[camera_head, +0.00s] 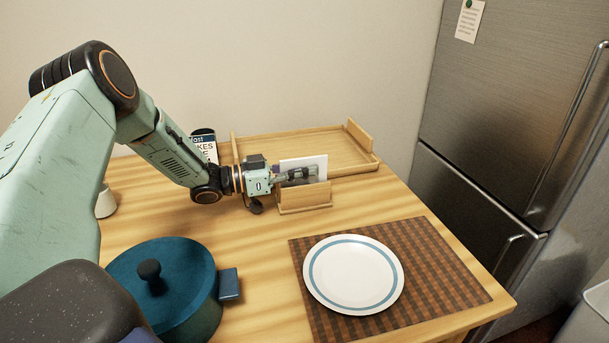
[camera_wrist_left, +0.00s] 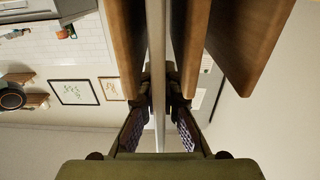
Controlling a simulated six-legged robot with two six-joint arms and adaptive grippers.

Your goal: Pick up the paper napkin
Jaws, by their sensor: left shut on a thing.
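The paper napkin (camera_head: 309,163) is a white upright sheet in a small wooden holder (camera_head: 305,197) on the table. My left gripper (camera_head: 300,174) is at the holder, shut on the napkin from the left side. In the left wrist view the napkin (camera_wrist_left: 157,60) is a thin pale edge between the two fingers (camera_wrist_left: 159,112), with the wooden holder's panels (camera_wrist_left: 187,45) on both sides. The napkin's lower part is hidden by the holder's front panel. My right gripper is not in view.
A wooden tray (camera_head: 368,161) stands behind the holder. A white plate with a blue ring (camera_head: 353,273) lies on a brown checked placemat (camera_head: 448,283) at front right. A blue lidded pot (camera_head: 183,270) is at front left.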

